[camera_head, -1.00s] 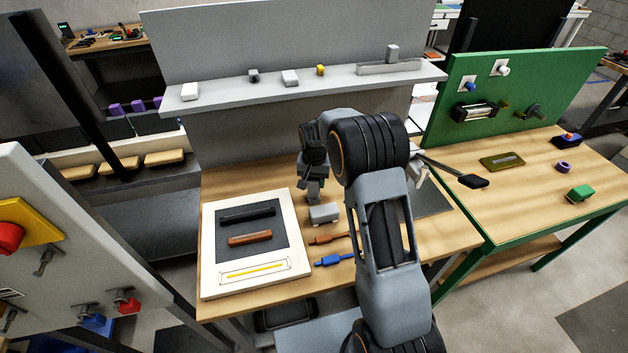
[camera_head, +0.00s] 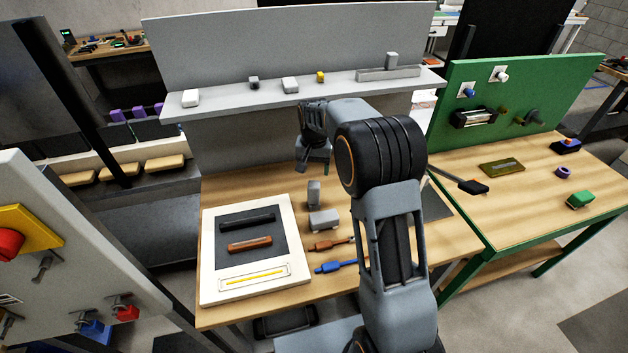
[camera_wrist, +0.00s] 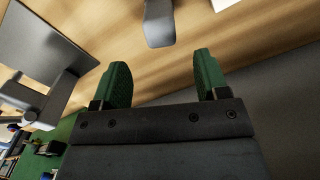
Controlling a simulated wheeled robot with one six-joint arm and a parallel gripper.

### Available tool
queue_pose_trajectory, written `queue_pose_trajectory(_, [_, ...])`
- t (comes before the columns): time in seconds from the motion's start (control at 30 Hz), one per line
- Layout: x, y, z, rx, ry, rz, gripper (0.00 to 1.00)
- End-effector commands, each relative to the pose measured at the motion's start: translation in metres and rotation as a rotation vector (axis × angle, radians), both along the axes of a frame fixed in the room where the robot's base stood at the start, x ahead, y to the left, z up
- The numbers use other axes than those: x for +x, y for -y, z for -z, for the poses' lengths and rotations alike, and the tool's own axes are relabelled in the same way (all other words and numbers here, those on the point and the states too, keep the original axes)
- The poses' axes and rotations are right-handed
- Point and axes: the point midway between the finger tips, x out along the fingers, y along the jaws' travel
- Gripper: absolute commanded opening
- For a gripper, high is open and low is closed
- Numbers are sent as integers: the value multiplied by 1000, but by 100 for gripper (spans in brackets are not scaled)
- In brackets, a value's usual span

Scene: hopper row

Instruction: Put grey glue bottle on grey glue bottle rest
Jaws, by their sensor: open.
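A small upright grey piece, likely the grey glue bottle (camera_head: 314,192), stands on the wooden table just behind a low grey block (camera_head: 323,220). Whether they touch is unclear. I cannot tell whether this block is the glue bottle rest. My gripper (camera_head: 314,166) is above and slightly behind the upright piece, pointing down and apart from it. In the wrist view, my green fingertips (camera_wrist: 163,76) are spread with nothing between them. A grey rounded object (camera_wrist: 159,22), likely the same bottle, shows beyond the fingertips at the top edge.
A white panel (camera_head: 292,276) with dark, brown and yellow pieces lies left on the table. Orange and blue tools (camera_head: 337,266) lie right of it. A grey shelf (camera_head: 220,104) with small blocks and a long grey ledge (camera_head: 388,74) runs behind. A green workbench stands right.

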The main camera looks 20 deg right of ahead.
Motion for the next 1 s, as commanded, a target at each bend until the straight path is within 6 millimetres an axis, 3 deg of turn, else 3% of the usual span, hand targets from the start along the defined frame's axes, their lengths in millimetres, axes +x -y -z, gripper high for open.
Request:
queue_pose_trajectory(0.1, [0, 0, -20, 0, 2, 0, 68])
queue_pose_trajectory(0.33, [-1, 0, -44, 0, 3, -2, 68])
queue_pose_trajectory(0.47, [-17, 0, -64, -1, 30, -27, 68])
queue_pose_trajectory(0.57, [-47, 0, -86, -3, 78, -71, 68])
queue_pose_trajectory(0.73, [-118, 0, -113, -17, 179, -175, 68])
queue_pose_trajectory(0.9, [-186, -1, -115, -40, 273, -271, 68])
queue_pose_trajectory(1.0, [-216, -1, -108, -53, 316, -317, 68])
